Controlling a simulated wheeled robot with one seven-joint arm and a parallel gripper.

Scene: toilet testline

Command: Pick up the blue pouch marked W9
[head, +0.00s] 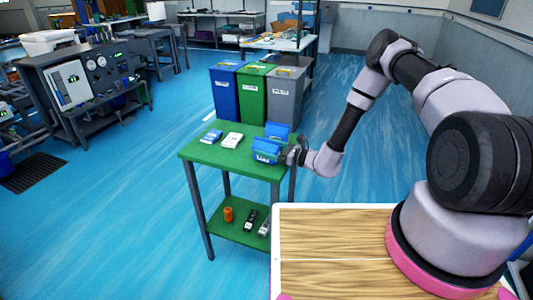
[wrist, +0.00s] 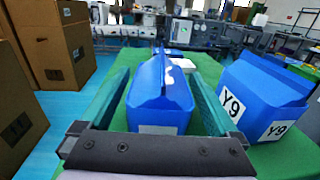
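Two blue pouches stand at the right end of the green table. The nearer blue pouch (head: 266,146) has a pale label that I cannot read clearly. In the wrist view this pouch (wrist: 161,98) stands upright between the two fingers, its label mostly hidden behind the gripper's base. The other blue pouch (head: 278,130) is behind it; in the wrist view this pouch (wrist: 262,95) is on the right and marked Y9. My gripper (head: 283,155) is at the table's right edge. In the wrist view my gripper (wrist: 160,112) is open, its fingers on either side of the nearer pouch, with narrow gaps visible.
The green table (head: 200,153) also bears a blue-and-white item (head: 211,136) and a white item (head: 232,140). An orange item (head: 228,214) is on its lower shelf. Blue, green and grey bins stand behind. Cardboard boxes (wrist: 58,42) show at left in the wrist view.

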